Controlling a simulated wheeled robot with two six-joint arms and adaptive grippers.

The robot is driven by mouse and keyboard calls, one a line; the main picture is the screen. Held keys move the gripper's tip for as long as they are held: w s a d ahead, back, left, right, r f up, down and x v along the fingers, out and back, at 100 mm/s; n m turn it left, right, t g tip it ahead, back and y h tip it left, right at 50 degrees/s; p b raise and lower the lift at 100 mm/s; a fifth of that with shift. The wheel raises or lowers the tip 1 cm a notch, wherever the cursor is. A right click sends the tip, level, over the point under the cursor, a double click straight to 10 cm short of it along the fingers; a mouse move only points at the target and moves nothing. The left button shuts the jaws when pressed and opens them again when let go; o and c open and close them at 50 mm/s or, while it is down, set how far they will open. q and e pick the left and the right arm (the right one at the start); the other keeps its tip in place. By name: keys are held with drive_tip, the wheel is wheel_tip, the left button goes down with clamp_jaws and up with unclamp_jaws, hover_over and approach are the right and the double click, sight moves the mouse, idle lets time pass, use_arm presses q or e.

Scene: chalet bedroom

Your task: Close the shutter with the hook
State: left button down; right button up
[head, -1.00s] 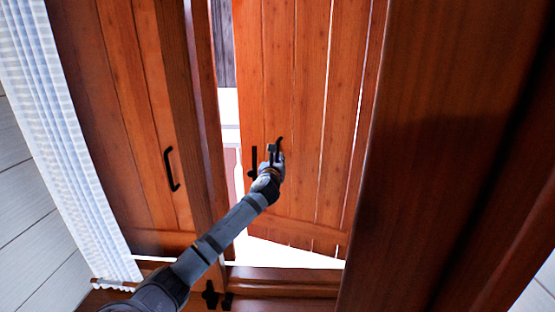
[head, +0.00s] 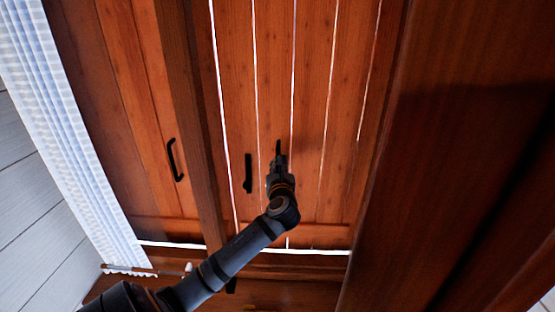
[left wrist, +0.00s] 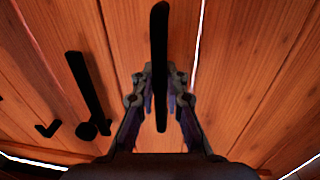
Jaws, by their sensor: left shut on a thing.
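The wooden shutter (head: 312,200) fills the window opening, with thin lines of light between its planks and along its left and bottom edges. My left gripper (head: 279,158) is at the shutter, its fingers closed around a black handle (head: 278,146). The handle also shows as an upright dark bar (left wrist: 159,50) between the fingers (left wrist: 160,95) in the left wrist view. A black hook piece (head: 247,173) hangs on the shutter left of the gripper. In the left wrist view it is a tilted bar with a round pivot (left wrist: 87,90). My right gripper is not in view.
A left wooden panel (head: 130,120) with a black handle (head: 174,160) stands beside the dark frame post (head: 185,110). A white curtain (head: 70,130) hangs at far left. A large wooden panel (head: 440,180) fills the right side. A sill (head: 285,270) runs below.

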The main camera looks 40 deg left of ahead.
use_arm(q)
drive_tip(key=shift+s+d+f, duration=0.1)
drive_tip(key=shift+f, duration=0.25)
drive_tip(key=c, duration=1.7)
unclamp_jaws()
drive_tip(key=shift+o, duration=1.4)
drive_tip(key=shift+s+d+r, duration=0.2)
drive_tip(key=shift+o, duration=0.2)
drive_tip(key=shift+s+d+r, duration=0.1)
drive_tip(key=shift+d+r, duration=0.05)
drive_tip(key=shift+r, duration=0.05)
drive_tip(key=shift+f, duration=0.1)
drive_tip(key=v, duration=1.2)
